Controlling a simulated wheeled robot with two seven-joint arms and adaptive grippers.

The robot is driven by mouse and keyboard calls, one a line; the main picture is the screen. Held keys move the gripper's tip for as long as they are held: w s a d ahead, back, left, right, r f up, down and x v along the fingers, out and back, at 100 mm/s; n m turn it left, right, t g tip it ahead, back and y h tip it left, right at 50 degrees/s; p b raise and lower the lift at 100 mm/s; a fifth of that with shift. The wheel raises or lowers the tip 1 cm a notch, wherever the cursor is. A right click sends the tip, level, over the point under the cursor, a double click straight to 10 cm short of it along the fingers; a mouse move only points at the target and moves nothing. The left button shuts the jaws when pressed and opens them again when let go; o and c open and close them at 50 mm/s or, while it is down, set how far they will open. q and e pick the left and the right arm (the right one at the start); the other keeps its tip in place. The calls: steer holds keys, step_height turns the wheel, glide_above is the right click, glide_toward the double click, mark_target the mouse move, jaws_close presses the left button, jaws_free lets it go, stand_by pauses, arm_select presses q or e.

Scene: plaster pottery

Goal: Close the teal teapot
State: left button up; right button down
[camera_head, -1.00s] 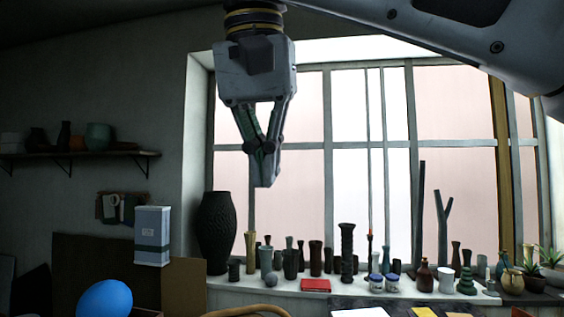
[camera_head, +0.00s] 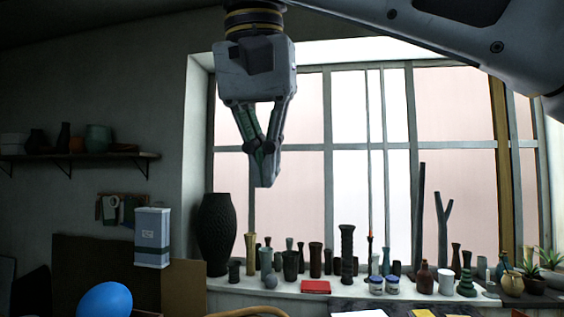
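I cannot make out a teal teapot with certainty in the head view. A rounded teal pot (camera_head: 98,138) stands on the wall shelf at the left, but I see no clear spout or lid on it. My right gripper (camera_head: 265,182) hangs pointing down at the upper middle, in front of the window. Its fingers come together at the tips, with nothing visible between them. My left gripper is out of view.
The windowsill (camera_head: 228,297) holds a tall black vase (camera_head: 215,234), several smaller vases and a red book (camera_head: 315,287). A blue balloon-like object (camera_head: 105,301) and a pale box (camera_head: 152,238) are at the lower left. The space around my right gripper is clear.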

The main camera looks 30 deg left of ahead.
arm_select(q)
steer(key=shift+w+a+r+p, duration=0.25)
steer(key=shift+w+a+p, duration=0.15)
steer(key=shift+p, duration=0.75)
stand_by(0.8)
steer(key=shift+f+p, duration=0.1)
steer(key=shift+p, duration=0.7)
stand_by(0.5)
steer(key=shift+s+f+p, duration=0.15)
steer(key=shift+p, duration=0.5)
stand_by(0.4)
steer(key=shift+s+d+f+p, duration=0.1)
steer(key=shift+p, duration=0.2)
